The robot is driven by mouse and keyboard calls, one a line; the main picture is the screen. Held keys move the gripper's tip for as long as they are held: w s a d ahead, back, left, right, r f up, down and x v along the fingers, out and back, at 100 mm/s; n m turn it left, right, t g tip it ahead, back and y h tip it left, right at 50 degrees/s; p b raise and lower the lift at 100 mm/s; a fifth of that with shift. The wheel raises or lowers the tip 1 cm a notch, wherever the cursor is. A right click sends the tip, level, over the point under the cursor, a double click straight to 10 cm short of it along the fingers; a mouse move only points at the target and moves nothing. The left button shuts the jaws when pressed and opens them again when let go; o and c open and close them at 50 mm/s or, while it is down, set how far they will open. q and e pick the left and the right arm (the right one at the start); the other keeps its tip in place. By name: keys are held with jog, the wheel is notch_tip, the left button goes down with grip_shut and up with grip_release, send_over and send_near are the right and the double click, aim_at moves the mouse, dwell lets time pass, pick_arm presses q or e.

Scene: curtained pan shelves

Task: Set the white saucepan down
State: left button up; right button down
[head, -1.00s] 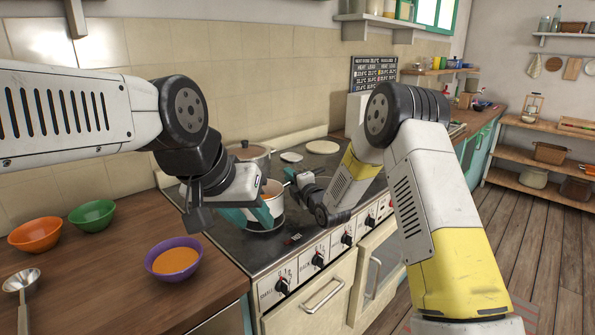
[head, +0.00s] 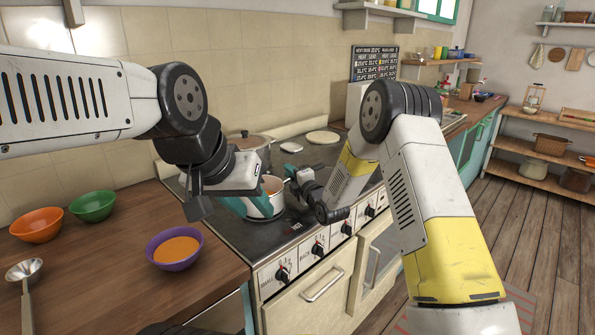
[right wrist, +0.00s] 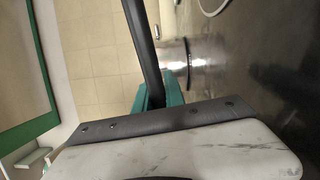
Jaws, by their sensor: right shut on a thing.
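The white saucepan (head: 262,207) with reddish-orange contents is over the front left of the dark stovetop (head: 237,231) in the head view. It looks upright. Whether its base touches the stovetop I cannot tell. My right gripper (head: 292,180) is shut on the saucepan's dark handle, which shows between its teal fingers (right wrist: 160,95) in the right wrist view. My left gripper (head: 238,206) is at the left side of the saucepan, teal finger close against its wall. Its other fingertip is largely hidden, so its opening is unclear.
A lidded pot (head: 247,140) stands behind the saucepan. Pale discs (head: 323,137) lie at the stove's back. Orange (head: 37,225), green (head: 92,206) and purple (head: 175,247) bowls and a ladle (head: 25,272) are on the wooden counter at left. Knobs line the stove front.

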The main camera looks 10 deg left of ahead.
jog(key=shift+f, duration=0.3)
dwell(0.5)
jog(key=c, duration=1.3)
grip_release()
jog(key=shift+f, duration=0.15)
jog(key=c, duration=0.4)
jog(key=shift+s, duration=0.1)
jog(key=shift+v, duration=3.45)
